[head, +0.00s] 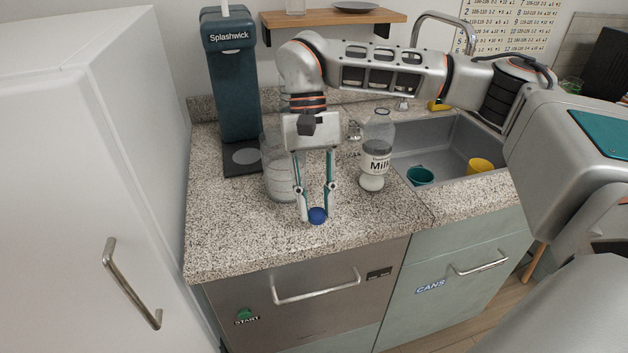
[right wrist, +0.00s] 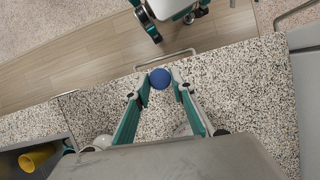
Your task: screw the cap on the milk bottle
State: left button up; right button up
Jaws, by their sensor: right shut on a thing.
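The milk bottle (head: 376,150) is clear glass with a "Milk" label and stands upright on the speckled counter beside the sink. The blue cap (head: 317,215) is at the fingertips of my right gripper (head: 316,212), near the counter's front edge, left of the bottle. In the right wrist view the cap (right wrist: 160,78) sits between the two fingertips (right wrist: 160,82), which are shut on it. I cannot tell whether the cap touches the counter. The bottle's mouth shows no blue cap. My left gripper is not in view.
A clear glass jar (head: 279,175) stands behind my right gripper. A dark "Splashwick" machine (head: 233,85) is at the back left. The sink (head: 440,143) holds a teal cup (head: 420,175) and a yellow cup (head: 479,167). A white fridge (head: 85,180) borders the left. The counter's front left is clear.

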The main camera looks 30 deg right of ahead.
aim_at(379, 132)
jog(key=k+l, duration=0.1)
jog(key=l, duration=0.25)
jog(key=k+l+u, duration=0.1)
jog(key=l, duration=0.3)
jog(key=k+l, duration=0.15)
jog(key=l, duration=0.2)
jog(key=k+l+u, duration=0.1)
jog(key=l, duration=0.25)
jog(key=l+u, duration=0.1)
jog(key=l, duration=0.6)
